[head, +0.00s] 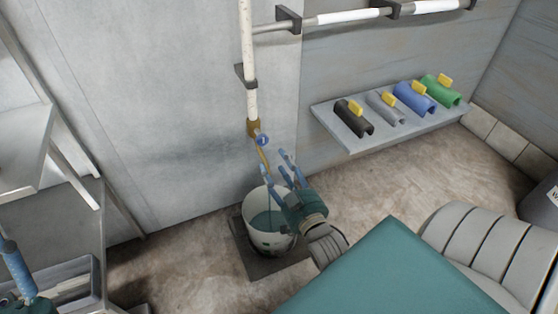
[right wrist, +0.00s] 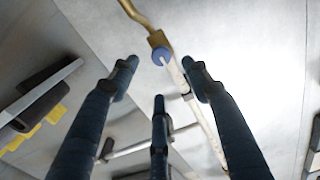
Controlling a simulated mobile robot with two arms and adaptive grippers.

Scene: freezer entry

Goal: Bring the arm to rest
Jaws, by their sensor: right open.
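My right gripper (head: 275,168) is open and empty in the head view. Its blue fingers point up and to the left, above the right side of a white bucket (head: 257,200), and its palm hides part of the rim. In the right wrist view the three fingers of this gripper (right wrist: 160,80) stand spread with nothing between them. A brass tap (head: 253,128) with a blue knob (head: 263,140) is beyond the fingertips, apart from them in the head view. My left gripper (head: 17,268) shows only partly at the lower left edge; whether it is open is hidden.
The bucket holds teal liquid and stands on a dark floor plate (head: 240,245). A white pipe (head: 246,80) runs down the wall to the tap. A wall shelf (head: 345,140) carries several coloured half-tubes with yellow tags. Grey racks (head: 75,210) stand left. Floor between is clear.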

